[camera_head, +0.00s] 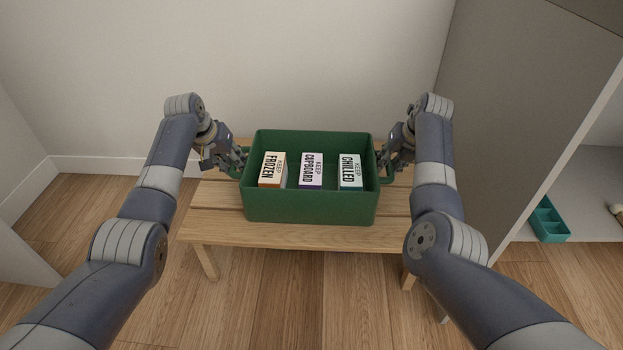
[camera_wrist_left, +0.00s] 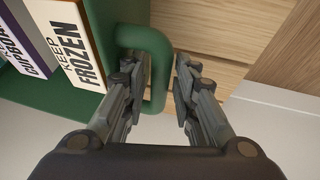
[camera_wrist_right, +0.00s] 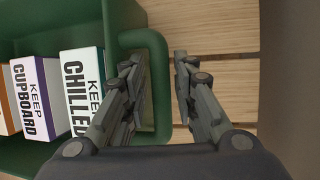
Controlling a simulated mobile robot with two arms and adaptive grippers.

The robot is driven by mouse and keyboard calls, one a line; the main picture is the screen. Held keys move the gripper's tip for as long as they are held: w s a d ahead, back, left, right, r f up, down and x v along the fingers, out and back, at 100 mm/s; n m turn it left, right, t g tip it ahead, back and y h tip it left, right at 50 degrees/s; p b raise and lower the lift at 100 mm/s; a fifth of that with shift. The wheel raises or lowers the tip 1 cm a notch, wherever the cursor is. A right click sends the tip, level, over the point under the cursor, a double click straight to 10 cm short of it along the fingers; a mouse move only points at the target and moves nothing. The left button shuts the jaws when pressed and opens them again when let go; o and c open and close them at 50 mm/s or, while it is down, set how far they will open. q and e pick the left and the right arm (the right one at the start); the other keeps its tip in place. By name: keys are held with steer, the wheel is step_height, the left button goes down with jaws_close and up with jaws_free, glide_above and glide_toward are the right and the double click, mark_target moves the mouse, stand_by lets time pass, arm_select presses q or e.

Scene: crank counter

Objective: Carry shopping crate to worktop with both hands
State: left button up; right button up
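The green shopping crate (camera_head: 311,208) stands on a low slatted wooden bench, with three labelled boxes in it: FROZEN (camera_head: 272,169), CUPBOARD (camera_head: 311,171) and CHILLED (camera_head: 350,172). A loop handle sticks out at each end. My left gripper (camera_head: 240,165) is at the left handle; in the left wrist view its fingers (camera_wrist_left: 155,90) are apart, with the handle bar (camera_wrist_left: 160,65) between them. My right gripper (camera_head: 385,165) is at the right handle; in the right wrist view its fingers (camera_wrist_right: 160,88) are apart, with the handle bar (camera_wrist_right: 160,70) between them.
The wooden bench (camera_head: 215,228) has bare slats left of and in front of the crate. A tall grey cabinet side (camera_head: 510,100) stands close on the right, with a teal divided tray (camera_head: 548,222) on its low shelf. A wall is behind the bench.

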arm_select(q)
steer(key=shift+w+d+f, duration=0.15)
steer(key=shift+w+f, duration=0.05)
steer(key=shift+f, duration=0.35)
arm_select(e)
steer(key=shift+w+f, duration=0.2)
steer(key=shift+f, duration=0.35)
steer(key=shift+a, duration=0.1)
arm_select(q)
jaws_close()
arm_select(e)
jaws_close()
arm_select(q)
steer(key=shift+w+r, duration=0.1)
steer(key=shift+r, duration=0.05)
arm_select(e)
steer(key=shift+w+r, duration=0.1)
steer(key=shift+r, duration=0.05)
